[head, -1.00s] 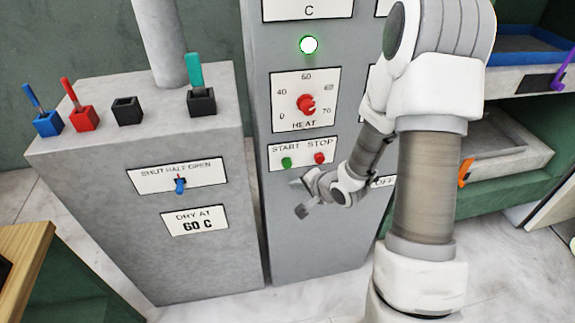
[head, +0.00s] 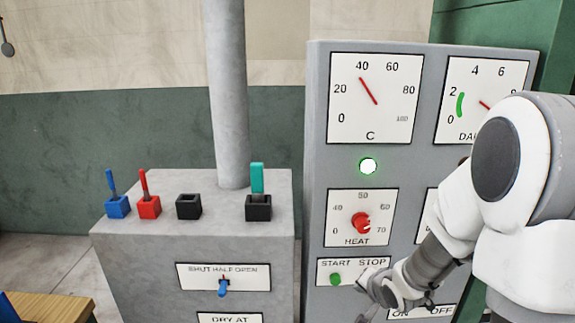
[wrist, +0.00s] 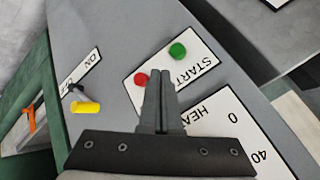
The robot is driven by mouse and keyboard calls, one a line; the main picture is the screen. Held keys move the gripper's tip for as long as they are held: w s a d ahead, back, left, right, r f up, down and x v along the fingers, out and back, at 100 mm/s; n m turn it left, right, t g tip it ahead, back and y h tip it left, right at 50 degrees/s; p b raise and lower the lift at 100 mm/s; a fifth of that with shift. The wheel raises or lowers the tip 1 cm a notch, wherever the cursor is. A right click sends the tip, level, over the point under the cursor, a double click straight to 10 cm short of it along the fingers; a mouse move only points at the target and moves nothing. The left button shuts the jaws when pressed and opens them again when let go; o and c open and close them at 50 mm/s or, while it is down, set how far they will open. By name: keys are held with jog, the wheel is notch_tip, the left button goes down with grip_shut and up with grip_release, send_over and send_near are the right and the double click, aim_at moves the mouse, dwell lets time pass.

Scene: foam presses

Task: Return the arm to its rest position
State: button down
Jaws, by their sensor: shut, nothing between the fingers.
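My arm reaches in from the right of the head view, bent down in front of a grey control panel (head: 318,130). My gripper (head: 368,288) is low on that panel, by the START/STOP plate (head: 327,265). In the wrist view the gripper (wrist: 161,82) is shut and empty, its fingers pressed together. Its fingertips appear over the plate between the red stop button (wrist: 141,79) and the green start button (wrist: 177,50); I cannot tell whether they touch it. In the head view the green button (head: 335,279) shows, while the red one is hidden behind my gripper.
A red heat knob (head: 361,223), a lit green lamp (head: 368,166) and a temperature dial (head: 373,98) are above. To the left stands a grey cabinet (head: 150,260) with coloured levers and a pipe (head: 228,100).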

jog(key=s+r+n+g+h, duration=0.1)
jog(key=s+r+n+h, duration=0.25)
jog(key=s+r, duration=0.8)
jog(key=s+a+r+n+g+y, duration=0.1)
jog(key=s+a+r+n, duration=0.1)
jog(key=s, duration=0.4)
jog(key=s+a+r+n+g+y, duration=0.1)
jog(key=s+a+r+n, duration=0.1)
jog(key=s+r, duration=0.3)
jog(key=shift+s+r+n, duration=0.15)
jog(key=shift+s+n, duration=0.3)
jog(key=shift+s, duration=0.3)
jog(key=shift+y, duration=0.25)
